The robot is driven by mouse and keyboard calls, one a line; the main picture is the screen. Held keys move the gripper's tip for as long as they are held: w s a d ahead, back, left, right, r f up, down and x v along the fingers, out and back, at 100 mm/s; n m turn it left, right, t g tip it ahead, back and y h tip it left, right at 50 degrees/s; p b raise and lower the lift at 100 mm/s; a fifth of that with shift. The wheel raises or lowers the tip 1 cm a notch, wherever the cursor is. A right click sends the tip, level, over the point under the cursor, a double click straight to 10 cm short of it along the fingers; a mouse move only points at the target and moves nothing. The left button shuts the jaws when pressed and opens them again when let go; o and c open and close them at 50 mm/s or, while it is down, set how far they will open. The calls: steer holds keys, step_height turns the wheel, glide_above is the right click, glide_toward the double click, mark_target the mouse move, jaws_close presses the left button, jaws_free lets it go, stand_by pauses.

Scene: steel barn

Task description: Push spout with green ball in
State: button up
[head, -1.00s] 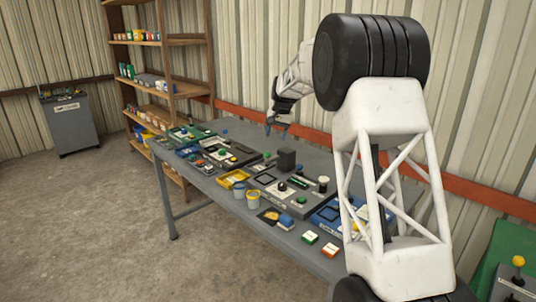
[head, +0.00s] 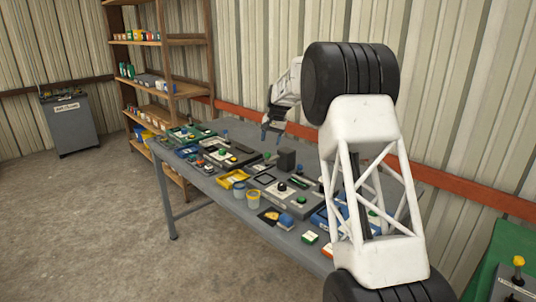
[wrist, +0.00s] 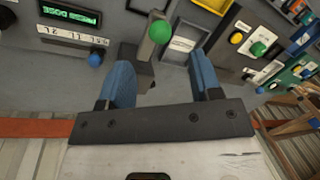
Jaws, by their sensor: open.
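The green ball (wrist: 160,31) sits on the end of a short grey spout (wrist: 156,47) in the wrist view, on a grey unit with a lit green display (wrist: 69,14). My gripper (wrist: 161,62) is open, with its blue fingers apart and nothing between them. The ball and spout lie just beyond the fingertips, roughly centred between them, with no clear contact. In the head view my gripper (head: 271,131) is above the far side of the table. A small green ball (head: 266,155) shows below it there, but I cannot tell whether it is the same one.
A blue knob (wrist: 95,59) lies left of the spout in the wrist view. A panel with a yellow knob (wrist: 236,37) and a green knob (wrist: 258,49) is at right. The table (head: 215,187) is crowded with panels and boxes; wooden shelves (head: 172,88) stand behind it.

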mark_target(268, 152)
steer(key=shift+w+a+f, duration=0.1)
steer(key=shift+a+f, duration=0.15)
steer(key=shift+f, duration=0.9)
steer(key=shift+a+f, duration=0.2)
steer(key=shift+f, duration=1)
steer(key=shift+w+a+f, duration=0.1)
steer(key=shift+a+f, duration=0.15)
steer(key=shift+f, duration=0.9)
steer(key=shift+c, duration=0.4)
jaws_close()
